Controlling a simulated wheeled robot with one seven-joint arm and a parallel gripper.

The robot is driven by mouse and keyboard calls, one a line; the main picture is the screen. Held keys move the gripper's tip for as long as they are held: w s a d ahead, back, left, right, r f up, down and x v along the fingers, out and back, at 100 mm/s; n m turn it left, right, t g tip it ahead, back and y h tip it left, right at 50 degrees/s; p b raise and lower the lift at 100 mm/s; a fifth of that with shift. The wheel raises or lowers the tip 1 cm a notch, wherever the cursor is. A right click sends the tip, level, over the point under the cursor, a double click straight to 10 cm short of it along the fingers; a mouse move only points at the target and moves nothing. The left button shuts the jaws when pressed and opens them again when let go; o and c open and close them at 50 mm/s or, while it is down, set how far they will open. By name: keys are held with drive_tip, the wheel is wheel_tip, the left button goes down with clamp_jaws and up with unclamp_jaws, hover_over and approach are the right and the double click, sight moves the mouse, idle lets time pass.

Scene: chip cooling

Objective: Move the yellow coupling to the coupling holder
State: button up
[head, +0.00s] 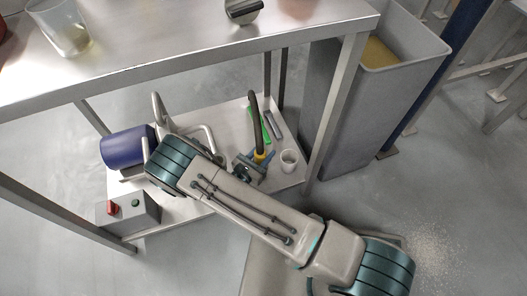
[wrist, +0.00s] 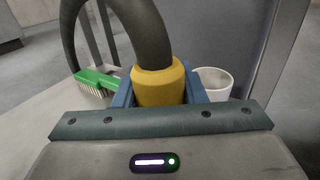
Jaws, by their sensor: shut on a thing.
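The yellow coupling (wrist: 158,84) sits on the end of a dark curved hose (wrist: 143,28). In the wrist view it is between the blue fingers of my gripper (wrist: 158,98), which is shut on it. In the head view the coupling (head: 261,157) is small, above the lower shelf under the table, with the hose (head: 254,115) rising from it. My gripper (head: 254,166) is partly hidden by my arm there. I cannot make out the coupling holder for certain in either view.
A white cup (head: 289,160) stands right of my gripper on the lower shelf (head: 225,122). A green brush (head: 266,126) lies behind. A blue cylinder (head: 127,147) and a control box (head: 129,210) are at left. A table leg (head: 335,110) and grey bin (head: 395,90) are at right.

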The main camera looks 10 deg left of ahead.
drive_tip(key=shift+f, duration=1.05)
drive_tip(key=o, duration=1.2)
drive_tip(key=p+v, duration=0.4)
drive_tip(key=v, duration=0.8)
drive_tip(key=shift+s+a, duration=0.15)
drive_tip(key=shift+s, duration=0.25)
drive_tip(key=shift+s+a, duration=0.2)
drive_tip(key=shift+s, duration=0.25)
